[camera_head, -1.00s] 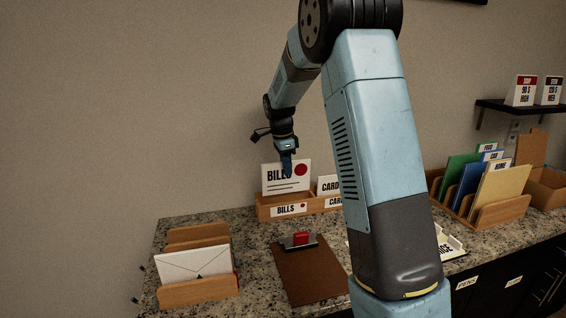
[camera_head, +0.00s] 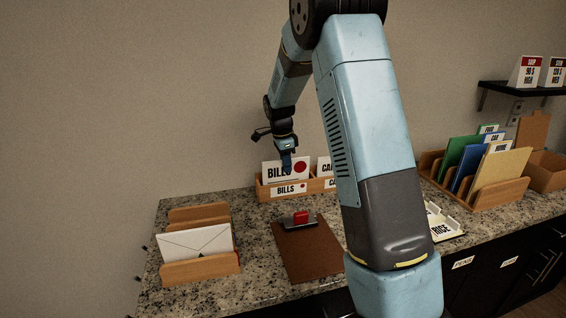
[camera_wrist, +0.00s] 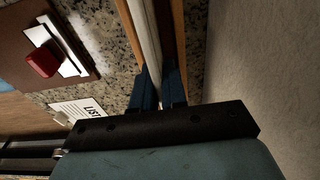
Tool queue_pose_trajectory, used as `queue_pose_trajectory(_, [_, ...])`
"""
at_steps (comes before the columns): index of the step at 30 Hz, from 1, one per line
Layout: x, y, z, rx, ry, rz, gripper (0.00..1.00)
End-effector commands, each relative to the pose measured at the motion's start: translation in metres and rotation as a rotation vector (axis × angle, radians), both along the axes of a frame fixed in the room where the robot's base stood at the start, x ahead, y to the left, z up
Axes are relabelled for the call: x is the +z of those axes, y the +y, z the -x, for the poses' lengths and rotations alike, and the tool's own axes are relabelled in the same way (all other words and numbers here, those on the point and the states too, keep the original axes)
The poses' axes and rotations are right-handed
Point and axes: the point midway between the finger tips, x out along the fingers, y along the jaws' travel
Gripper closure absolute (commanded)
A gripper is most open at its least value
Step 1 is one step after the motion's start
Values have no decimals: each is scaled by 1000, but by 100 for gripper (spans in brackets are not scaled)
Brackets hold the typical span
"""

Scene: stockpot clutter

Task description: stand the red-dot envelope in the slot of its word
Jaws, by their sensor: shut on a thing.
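The red-dot envelope (camera_head: 276,171) is white, reads BILLS and has a red dot at its right. My gripper (camera_head: 287,164) is at the envelope's top edge in the head view. In the wrist view my gripper's blue fingers (camera_wrist: 158,92) are shut on the pale edge of the envelope (camera_wrist: 146,40), between two wooden walls. The envelope's lower part is hidden by the slot's front wall.
A CARD envelope (camera_head: 325,167) stands in the slot to the right. A brown clipboard (camera_head: 308,252) lies in front. A wooden rack (camera_head: 200,269) with a white envelope is at the left. A folder rack (camera_head: 497,195) stands at the right.

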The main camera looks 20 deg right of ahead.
Motion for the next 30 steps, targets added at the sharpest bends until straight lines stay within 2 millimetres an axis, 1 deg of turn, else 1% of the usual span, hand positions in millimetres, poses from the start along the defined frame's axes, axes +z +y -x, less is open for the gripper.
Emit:
queue_pose_trajectory(8, [0,0,0,0,0,0,100])
queue_pose_trajectory(9, [0,0,0,0,0,0,84])
queue_pose_trajectory(17, [0,1,0,1,-1,0,59])
queue_pose_trajectory(25, [0,1,0,1,-1,0,58])
queue_pose_trajectory(30, [9,1,-1,1,-2,0,58])
